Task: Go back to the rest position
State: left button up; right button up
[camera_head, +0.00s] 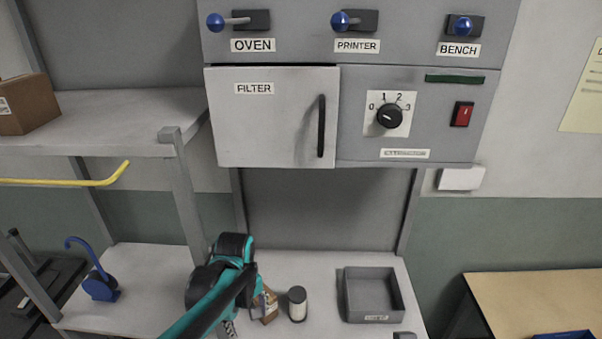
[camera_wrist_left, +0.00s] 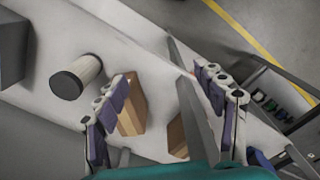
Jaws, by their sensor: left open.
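My left arm reaches in from the bottom of the head view over the white lower shelf (camera_head: 140,305). My left gripper (camera_head: 245,315) is mostly hidden behind the arm there, close to a small brown box (camera_head: 270,309). In the left wrist view my left gripper (camera_wrist_left: 165,105) has its two fingers wide apart with nothing held between them. The brown box (camera_wrist_left: 132,112) shows beside the left finger, below the fingertips' level, and a second brown piece (camera_wrist_left: 177,138) shows near the palm. My right gripper is in neither view.
A dark-topped can (camera_head: 297,304) and a grey tray (camera_head: 352,312) stand right of the box. A grey cabinet (camera_head: 270,130) hangs above. A grey post (camera_head: 187,200) stands left of my arm. A blue hooked object (camera_head: 100,286) sits at left.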

pick_arm(q)
jog(key=s+a+f+m+t+b, duration=0.2)
jog(key=s+m+t+b, duration=0.1)
jog(key=s+m+b, duration=0.1)
jog(key=s+a+f+m+t+b, duration=0.2)
jog(key=s+f+m+t+b, duration=0.1)
jog(key=s+b, duration=0.3)
jog(key=shift+s+a+f+m+t+b, duration=0.4)
jog(key=shift+m+t+b, duration=0.2)
jog(key=shift+m+b, duration=0.15)
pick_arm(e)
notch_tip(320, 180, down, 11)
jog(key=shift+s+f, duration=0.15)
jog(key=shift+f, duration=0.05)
